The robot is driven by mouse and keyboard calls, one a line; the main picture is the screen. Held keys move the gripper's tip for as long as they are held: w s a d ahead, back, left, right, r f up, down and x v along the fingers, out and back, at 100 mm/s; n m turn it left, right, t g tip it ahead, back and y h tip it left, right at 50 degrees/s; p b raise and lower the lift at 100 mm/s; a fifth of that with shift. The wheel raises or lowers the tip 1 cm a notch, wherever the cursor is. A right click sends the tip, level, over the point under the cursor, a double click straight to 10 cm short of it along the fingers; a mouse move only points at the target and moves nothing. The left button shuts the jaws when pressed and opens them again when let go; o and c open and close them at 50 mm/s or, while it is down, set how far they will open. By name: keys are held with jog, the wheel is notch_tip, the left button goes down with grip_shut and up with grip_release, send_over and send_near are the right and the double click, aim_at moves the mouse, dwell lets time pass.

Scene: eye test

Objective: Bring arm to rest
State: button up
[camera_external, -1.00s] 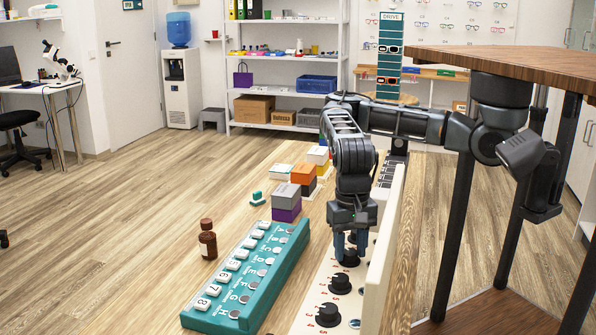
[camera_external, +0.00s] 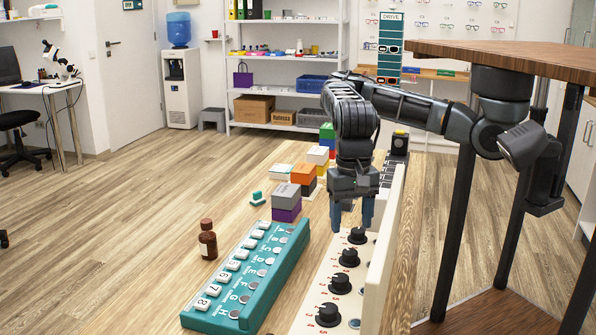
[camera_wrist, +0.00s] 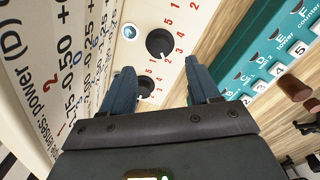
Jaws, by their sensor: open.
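My gripper (camera_external: 352,214) hangs from my arm above the cream dial panel (camera_external: 311,282), its two blue fingers pointing down. In the wrist view my gripper (camera_wrist: 160,92) is open with nothing between its fingers. Below it a black knob (camera_external: 349,257) stands on the panel; a black knob (camera_wrist: 159,43) also shows in the wrist view, beyond the fingertips. The fingers appear apart from the knobs. Another knob (camera_external: 328,314) sits nearer the front of the panel.
A teal panel (camera_external: 268,290) with lettered and numbered keys lies left of the dial panel. A brown bottle (camera_external: 208,240) stands on its left. Coloured blocks (camera_external: 286,196) stand behind.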

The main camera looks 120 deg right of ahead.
jog(key=shift+r, duration=0.3)
